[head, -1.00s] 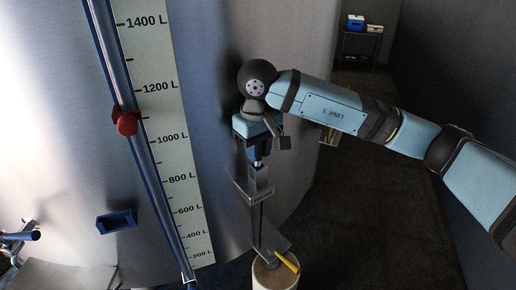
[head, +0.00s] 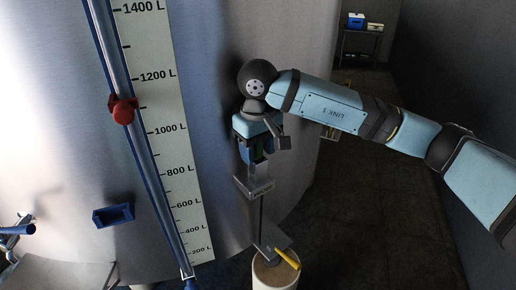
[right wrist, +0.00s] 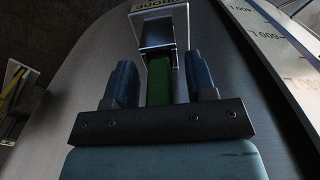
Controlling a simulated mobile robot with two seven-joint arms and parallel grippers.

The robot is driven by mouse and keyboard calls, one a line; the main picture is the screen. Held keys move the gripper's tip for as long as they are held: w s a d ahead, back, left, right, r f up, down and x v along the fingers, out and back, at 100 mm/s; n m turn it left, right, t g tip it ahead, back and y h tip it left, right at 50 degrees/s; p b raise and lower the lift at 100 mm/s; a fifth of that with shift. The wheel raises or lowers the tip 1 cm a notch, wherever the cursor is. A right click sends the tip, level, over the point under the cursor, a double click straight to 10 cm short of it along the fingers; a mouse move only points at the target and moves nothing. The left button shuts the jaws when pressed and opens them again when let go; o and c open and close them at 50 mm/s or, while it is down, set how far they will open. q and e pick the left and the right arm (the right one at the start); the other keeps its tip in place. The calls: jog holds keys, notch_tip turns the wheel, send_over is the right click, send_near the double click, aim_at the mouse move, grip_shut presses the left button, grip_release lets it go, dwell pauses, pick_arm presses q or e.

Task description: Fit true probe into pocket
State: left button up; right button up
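The metal pocket (head: 255,188) with a label is mounted on the tank wall; in the right wrist view its label (right wrist: 158,8) reads "PROBE". The probe's green handle (right wrist: 159,82) stands at the pocket, its dark metal end (right wrist: 157,48) toward it. My right gripper (right wrist: 160,75) is open, one blue finger on each side of the handle with gaps between. How deeply the probe sits is hard to tell. My left gripper is not in view.
The large steel tank (head: 200,60) carries a litre scale (head: 165,130) with a red slider (head: 123,109). A blue holder (head: 114,216) is on its wall. Below the pocket stands a pale container (head: 275,279) with a yellow item (head: 287,259) above it. The floor at right is clear.

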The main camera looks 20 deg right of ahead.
jog(key=shift+r, duration=0.1)
notch_tip(320, 180, up, 14)
dwell(0.5)
dwell(0.4)
jog(key=shift+f, duration=0.2)
